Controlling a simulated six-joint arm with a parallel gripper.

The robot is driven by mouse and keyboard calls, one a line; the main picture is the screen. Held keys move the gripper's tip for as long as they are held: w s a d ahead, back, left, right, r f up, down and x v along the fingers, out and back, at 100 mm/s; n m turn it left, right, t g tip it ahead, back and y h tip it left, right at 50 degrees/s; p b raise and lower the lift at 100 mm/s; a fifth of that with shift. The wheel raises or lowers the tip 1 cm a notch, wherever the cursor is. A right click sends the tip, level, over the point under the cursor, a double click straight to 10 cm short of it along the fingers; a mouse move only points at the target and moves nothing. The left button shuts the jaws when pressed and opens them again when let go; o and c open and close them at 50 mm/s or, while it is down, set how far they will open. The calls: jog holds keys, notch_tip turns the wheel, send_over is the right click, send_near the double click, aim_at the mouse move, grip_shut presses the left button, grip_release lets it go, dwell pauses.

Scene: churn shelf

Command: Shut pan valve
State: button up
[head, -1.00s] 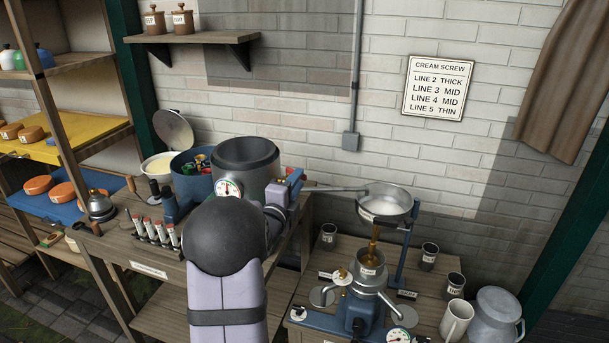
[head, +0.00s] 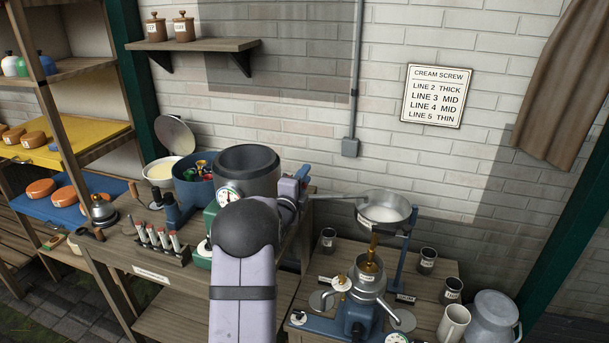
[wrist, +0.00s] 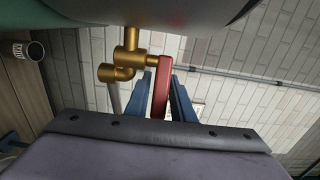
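A brass valve (wrist: 127,60) with a red lever (wrist: 162,88) shows in the wrist view, beside a large rounded metal vessel (wrist: 140,8). My gripper's blue fingers (wrist: 164,82) lie on either side of the red lever. A narrow gap shows beside it, so the fingers look open around the lever; contact is not clear. In the head view, my gripper (head: 303,180) is right of the grey vat (head: 247,170), and the valve is hidden behind my wrist.
A separator (head: 368,285) stands under the pan on the right table, among several dark cups, a white mug (head: 453,323) and a milk can (head: 492,318). A blue bin (head: 190,180) and a vial rack (head: 160,250) stand left of the vat. A sign (head: 437,96) hangs on the wall.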

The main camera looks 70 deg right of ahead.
jog(key=shift+d, duration=0.1)
grip_shut()
jog(key=shift+m+g, duration=0.3)
jog(key=shift+g, duration=0.2)
jog(key=shift+s+a+m+g+y+b, duration=0.15)
jog(key=shift+a+m+g+b, duration=0.2)
jog(key=shift+m+g, duration=0.45)
jog(key=shift+s+a+m+g+y+b, duration=0.2)
jog(key=shift+m+g+b, duration=0.25)
jog(key=shift+g, duration=0.55)
jog(key=shift+w, duration=0.1)
